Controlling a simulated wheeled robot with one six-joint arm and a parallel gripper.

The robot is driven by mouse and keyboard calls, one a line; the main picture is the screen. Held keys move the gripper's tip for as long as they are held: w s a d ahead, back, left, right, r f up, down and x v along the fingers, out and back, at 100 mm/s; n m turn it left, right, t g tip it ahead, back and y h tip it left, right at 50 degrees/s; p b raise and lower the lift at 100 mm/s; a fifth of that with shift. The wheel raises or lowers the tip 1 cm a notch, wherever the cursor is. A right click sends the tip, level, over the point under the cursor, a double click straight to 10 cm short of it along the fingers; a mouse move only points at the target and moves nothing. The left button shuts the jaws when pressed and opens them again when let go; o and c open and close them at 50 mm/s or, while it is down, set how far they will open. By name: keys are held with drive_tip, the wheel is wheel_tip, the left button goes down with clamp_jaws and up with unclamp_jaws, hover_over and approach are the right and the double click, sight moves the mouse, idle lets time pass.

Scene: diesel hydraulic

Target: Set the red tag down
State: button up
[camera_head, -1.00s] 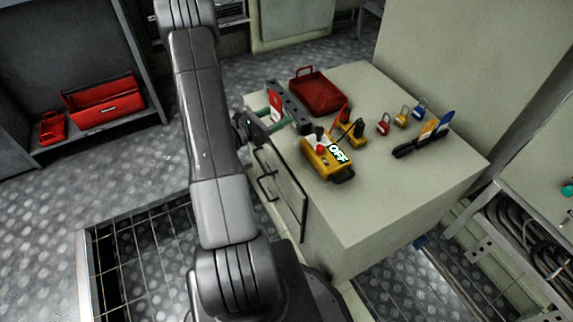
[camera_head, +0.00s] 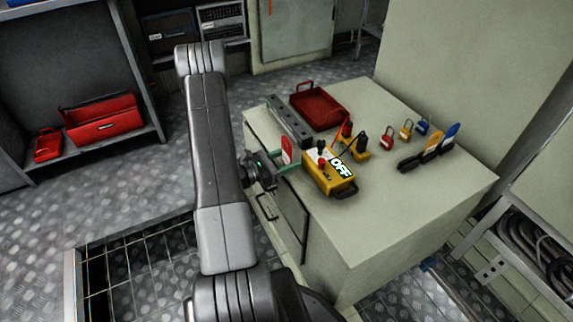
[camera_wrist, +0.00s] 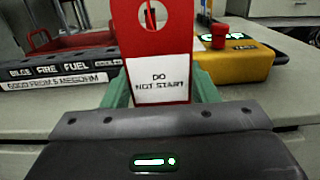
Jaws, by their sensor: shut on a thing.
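The red tag (camera_wrist: 160,45) has a hole near its top and a white label reading "DO NOT START". It stands upright between the green fingers of my gripper (camera_wrist: 160,92) in the wrist view. In the head view the tag (camera_head: 287,150) is small, held at my gripper (camera_head: 284,163) by the left edge of the pale cabinet top (camera_head: 400,220). My gripper is shut on the tag. The tag's lower end is hidden behind the gripper body, so I cannot tell whether it touches the top.
A yellow tester (camera_head: 325,177) with an "OFF" display is just right of the gripper. A grey labelled block (camera_head: 288,120) and a red tray (camera_head: 320,106) lie behind. The cabinet top's front is clear.

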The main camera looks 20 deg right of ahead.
drive_tip(key=shift+f, duration=0.65)
drive_tip(key=shift+f, duration=0.2)
drive_tip(key=o, duration=0.9)
drive_tip(key=shift+r, duration=0.2)
